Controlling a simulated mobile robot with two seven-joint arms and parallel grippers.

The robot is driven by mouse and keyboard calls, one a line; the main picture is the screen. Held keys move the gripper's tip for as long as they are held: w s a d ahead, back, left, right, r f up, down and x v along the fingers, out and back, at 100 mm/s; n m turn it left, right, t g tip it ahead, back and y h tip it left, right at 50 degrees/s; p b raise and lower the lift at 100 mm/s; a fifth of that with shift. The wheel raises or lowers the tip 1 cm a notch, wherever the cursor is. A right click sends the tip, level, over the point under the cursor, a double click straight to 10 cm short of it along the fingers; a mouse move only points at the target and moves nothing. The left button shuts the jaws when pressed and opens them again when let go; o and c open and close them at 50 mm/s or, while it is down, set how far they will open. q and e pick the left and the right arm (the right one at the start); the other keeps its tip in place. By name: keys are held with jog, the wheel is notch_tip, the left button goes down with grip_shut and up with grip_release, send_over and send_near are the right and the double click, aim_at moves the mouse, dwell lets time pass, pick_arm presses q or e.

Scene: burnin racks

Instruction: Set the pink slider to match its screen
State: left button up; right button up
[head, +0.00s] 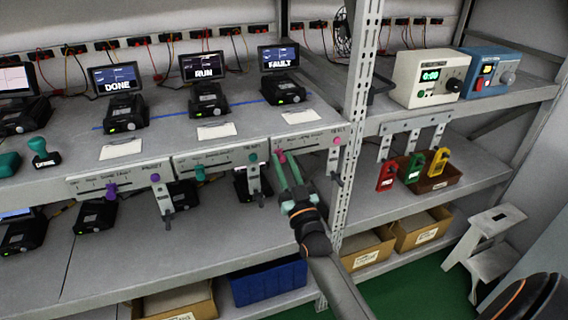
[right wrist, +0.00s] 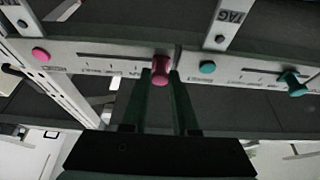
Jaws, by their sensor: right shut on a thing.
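The pink slider knob (head: 282,157) sits near the left end of its slot on the right-hand panel of the shelf edge. My right gripper (head: 287,168) reaches up to it from below and is shut on it. In the right wrist view, which is turned over, the pink knob (right wrist: 161,70) shows between my two green fingers (right wrist: 166,84), near the right end of its slot. The screen (head: 279,60) above this panel reads FAULT. The slot's small labels are too small to read surely. My left gripper is not in view.
A pink button (head: 337,141) and a hanging tag lie right of the slot. A teal slider (head: 200,174) and purple slider (head: 111,191) are on neighbouring panels. A perforated upright post (head: 356,120) stands close to the right. Other screens read RUN (head: 203,67) and DONE (head: 116,79).

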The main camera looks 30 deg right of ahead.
grip_shut()
dwell(0.8)
send_near(318, 140)
jog(key=x, duration=0.2)
jog(key=a+x, duration=0.1)
jog(key=x, duration=0.2)
jog(key=shift+w+b, duration=0.25)
jog(key=shift+b, duration=0.05)
jog(key=shift+s+d+r, duration=0.1)
jog(key=shift+d, duration=0.4)
jog(key=o, duration=0.7)
grip_release()
jog(key=shift+d, duration=0.15)
jog(key=shift+o, duration=0.3)
